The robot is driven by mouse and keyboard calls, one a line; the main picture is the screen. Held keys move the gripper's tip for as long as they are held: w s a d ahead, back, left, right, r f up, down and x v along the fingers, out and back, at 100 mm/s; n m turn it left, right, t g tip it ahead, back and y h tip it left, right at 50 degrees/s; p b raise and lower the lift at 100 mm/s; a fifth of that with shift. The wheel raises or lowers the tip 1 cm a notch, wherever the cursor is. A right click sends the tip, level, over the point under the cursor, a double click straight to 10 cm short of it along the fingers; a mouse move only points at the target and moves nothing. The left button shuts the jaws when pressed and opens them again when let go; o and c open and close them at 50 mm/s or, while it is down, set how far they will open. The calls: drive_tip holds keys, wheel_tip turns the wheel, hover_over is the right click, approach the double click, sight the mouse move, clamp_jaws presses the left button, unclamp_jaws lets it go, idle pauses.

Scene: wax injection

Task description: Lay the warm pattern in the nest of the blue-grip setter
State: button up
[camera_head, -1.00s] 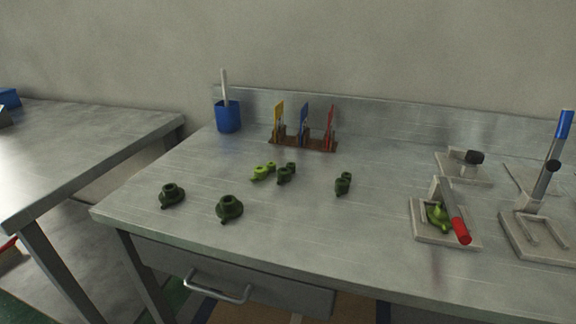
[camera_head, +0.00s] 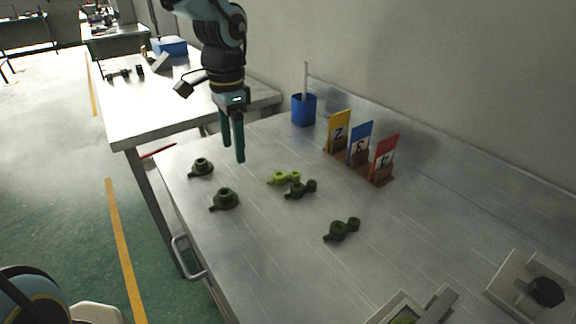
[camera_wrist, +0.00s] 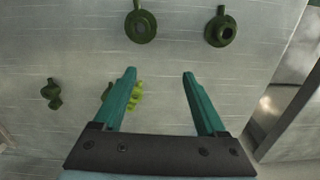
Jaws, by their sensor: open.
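A bright green pattern (camera_head: 284,178) lies on the metal bench, close beside a dark green pattern (camera_head: 301,189). In the wrist view the bright green pattern (camera_wrist: 137,97) is partly hidden behind one finger. Nothing marks which pattern is warm. My gripper (camera_head: 233,152) is open and empty, pointing down above the bench, left of the bright green pattern. Its fingers (camera_wrist: 160,73) are spread in the wrist view. The blue-grip setter is out of view now. A setter (camera_head: 408,309) at the bottom edge is cut off, with some bright green in it.
Dark green patterns (camera_head: 201,168) (camera_head: 225,199) with round flanges lie near the bench's left edge. Another dark green pattern (camera_head: 341,230) lies mid-bench. A card rack (camera_head: 372,172) and blue cup (camera_head: 303,110) stand at the back. A black-knobbed fixture (camera_head: 543,290) is at lower right.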

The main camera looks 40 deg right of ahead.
drive_tip(key=s+d+r+m, duration=0.3)
drive_tip(key=s+d+m, duration=0.15)
drive_tip(key=d, duration=0.25)
drive_tip(key=p, duration=0.1)
hover_over(279, 174)
drive_tip(key=shift+n, duration=0.25)
drive_tip(key=f, duration=0.5)
drive_tip(key=shift+s+a, duration=0.1)
drive_tip(key=shift+a, duration=0.1)
drive_tip(key=shift+d+f+p, duration=0.15)
drive_tip(key=shift+f+p, duration=0.7)
drive_tip(key=shift+f, duration=2.15)
clamp_jaws()
